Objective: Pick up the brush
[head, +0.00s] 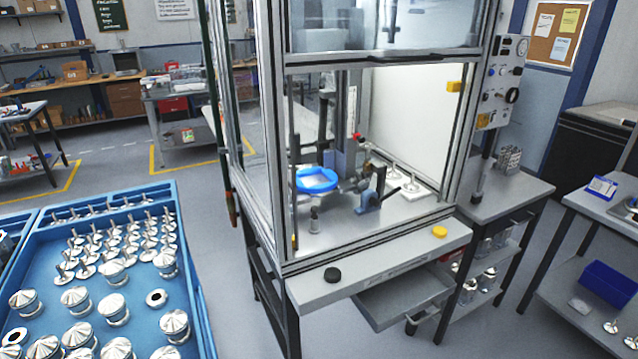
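I cannot make out a brush for certain in the head view. A small upright grey piece with a dark top (314,221) stands on the floor of the glazed work cell, near its front left; it is too small to tell what it is. My gripper is not in view.
The framed cell (380,245) holds a blue ring (317,180) and a blue clamp (375,201). A blue tray (190,270) of metal parts stands at left. A grey side table (505,188) stands right of the cell. An open drawer (405,300) juts out. Floor shows between them.

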